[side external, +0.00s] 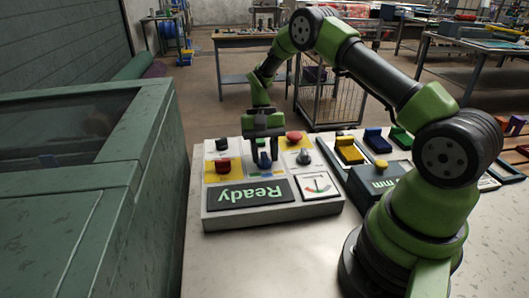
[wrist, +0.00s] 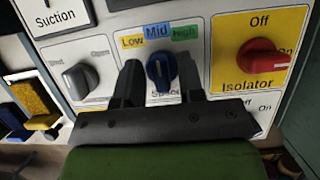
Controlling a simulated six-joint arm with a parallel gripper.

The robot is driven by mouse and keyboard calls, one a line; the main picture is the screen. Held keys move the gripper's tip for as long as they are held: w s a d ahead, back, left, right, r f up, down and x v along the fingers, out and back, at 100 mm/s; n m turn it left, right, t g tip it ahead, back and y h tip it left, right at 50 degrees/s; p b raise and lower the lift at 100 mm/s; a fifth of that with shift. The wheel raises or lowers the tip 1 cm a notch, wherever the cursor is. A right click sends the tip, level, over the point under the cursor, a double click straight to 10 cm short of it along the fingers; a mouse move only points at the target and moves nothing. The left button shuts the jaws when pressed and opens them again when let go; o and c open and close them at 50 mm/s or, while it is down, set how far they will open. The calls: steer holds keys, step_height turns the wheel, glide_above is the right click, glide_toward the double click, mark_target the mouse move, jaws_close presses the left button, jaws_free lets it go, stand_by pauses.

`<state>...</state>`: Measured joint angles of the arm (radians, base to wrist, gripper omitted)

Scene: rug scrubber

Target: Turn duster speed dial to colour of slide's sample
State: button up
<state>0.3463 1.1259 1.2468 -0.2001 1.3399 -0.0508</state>
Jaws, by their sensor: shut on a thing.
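The blue speed dial (wrist: 160,72) sits on the white control panel, under a yellow Low, a blue Mid (wrist: 157,30) and a green High label. Its pointer seems to face up towards Mid. The word below it is partly hidden. My gripper (wrist: 159,66) has one finger on each side of the dial and is shut on it. In the side view, my gripper (side external: 264,138) comes down from above onto the blue dial (side external: 264,159). I cannot make out which thing is the slide's sample.
A red isolator knob (wrist: 262,58) is to the right and a grey knob (wrist: 80,80) to the left in the wrist view. The panel's display (side external: 250,192) reads Ready.

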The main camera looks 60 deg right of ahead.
steer(key=shift+n, duration=0.4)
steer(key=n+h, duration=0.1)
steer(key=n, duration=0.2)
steer(key=shift+g, duration=0.3)
steer(key=shift+n+h, duration=0.9)
steer(key=shift+n, duration=1.1)
steer(key=o, duration=0.6)
steer(key=shift+v, duration=5)
